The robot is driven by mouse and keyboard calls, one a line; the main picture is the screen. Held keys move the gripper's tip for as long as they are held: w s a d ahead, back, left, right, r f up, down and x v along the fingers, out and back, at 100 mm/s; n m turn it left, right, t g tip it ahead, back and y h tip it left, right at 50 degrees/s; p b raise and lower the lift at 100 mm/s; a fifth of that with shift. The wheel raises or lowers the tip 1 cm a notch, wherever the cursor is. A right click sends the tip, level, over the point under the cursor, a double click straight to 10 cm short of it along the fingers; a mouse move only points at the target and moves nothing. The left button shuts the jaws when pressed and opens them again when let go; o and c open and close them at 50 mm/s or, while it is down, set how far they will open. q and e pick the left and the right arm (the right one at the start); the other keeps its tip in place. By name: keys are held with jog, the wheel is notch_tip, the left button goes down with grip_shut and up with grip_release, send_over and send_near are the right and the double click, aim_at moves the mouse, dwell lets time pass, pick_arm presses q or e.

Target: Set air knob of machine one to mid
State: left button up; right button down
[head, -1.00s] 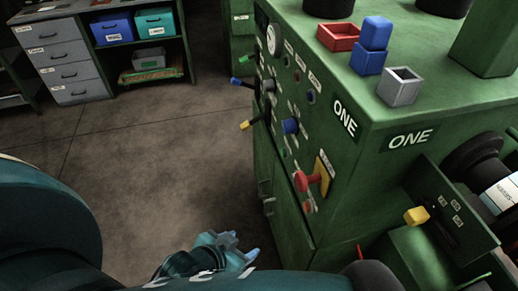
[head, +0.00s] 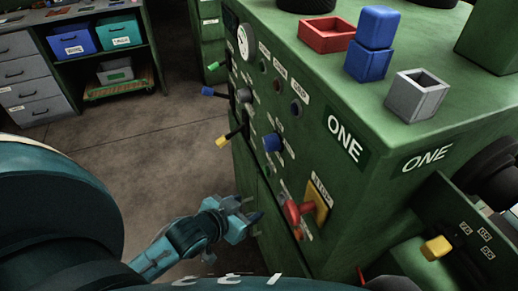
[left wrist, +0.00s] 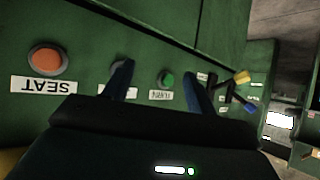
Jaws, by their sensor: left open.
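Machine one (head: 330,185) is a green cabinet with a control panel on its left face. The panel bears a blue knob (head: 272,142), a red knob on a yellow plate (head: 316,204), a round gauge (head: 245,42), and levers tipped green, blue and yellow. The small labels are too blurred to tell which control is the air knob. My left gripper (head: 252,212) is open and empty, low beside the panel, below the yellow-tipped lever (head: 223,142). In the left wrist view its fingers (left wrist: 157,88) stand before the panel, near a green button (left wrist: 166,80) and an orange SEAT button (left wrist: 47,62).
On the machine's top are a red tray (head: 327,45), stacked blue blocks (head: 370,64) and a grey open box (head: 416,105). A yellow-tipped lever (head: 436,248) sits at the right side. Drawers and a bin shelf stand at the back left. The floor left of the machine is clear.

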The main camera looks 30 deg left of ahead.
pick_arm(q)
jog(key=w+a+r+m+t+h, duration=0.2)
jog(key=w+a+t+h, duration=0.1)
jog(key=w+t+h, duration=0.15)
jog(key=m+t+h, duration=0.1)
jog(key=m+h, duration=0.3)
jog(key=h, duration=0.5)
send_near(265, 146)
jog(key=p+x, duration=0.2)
jog(key=x, duration=0.5)
jog(key=shift+r, duration=0.15)
jog(key=shift+w+d+r+y, duration=0.2)
jog(key=shift+w+d+y, duration=0.05)
jog(key=shift+w+d, duration=0.25)
pick_arm(e)
jog(key=shift+s+d+r, duration=0.1)
jog(key=shift+d+r, duration=0.05)
jog(key=shift+r, duration=0.4)
pick_arm(q)
jog(key=shift+c, duration=0.3)
jog(key=c, duration=0.9)
